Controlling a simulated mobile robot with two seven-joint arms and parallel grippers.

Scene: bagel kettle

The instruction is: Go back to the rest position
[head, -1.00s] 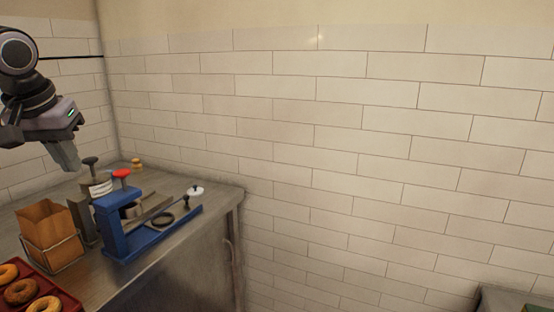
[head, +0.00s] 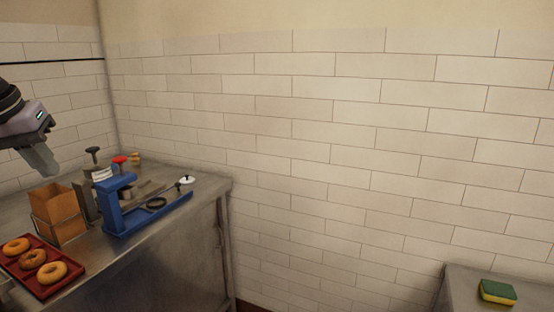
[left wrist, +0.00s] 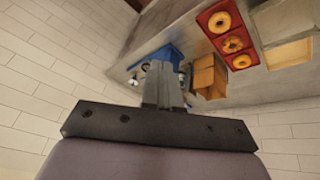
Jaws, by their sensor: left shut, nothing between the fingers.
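My left gripper (head: 42,160) is at the left edge of the head view, in the air above the metal counter (head: 150,258). Its fingers are shut with nothing between them, pointing down; they also show in the left wrist view (left wrist: 163,88). My right gripper is in neither view.
A red tray (head: 62,280) with three bagels lies at the counter's front left. A dark-knobbed device (head: 93,152) stands behind the bag. A green and yellow sponge (head: 497,291) lies on a second counter at lower right. The tiled wall (head: 330,130) is bare.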

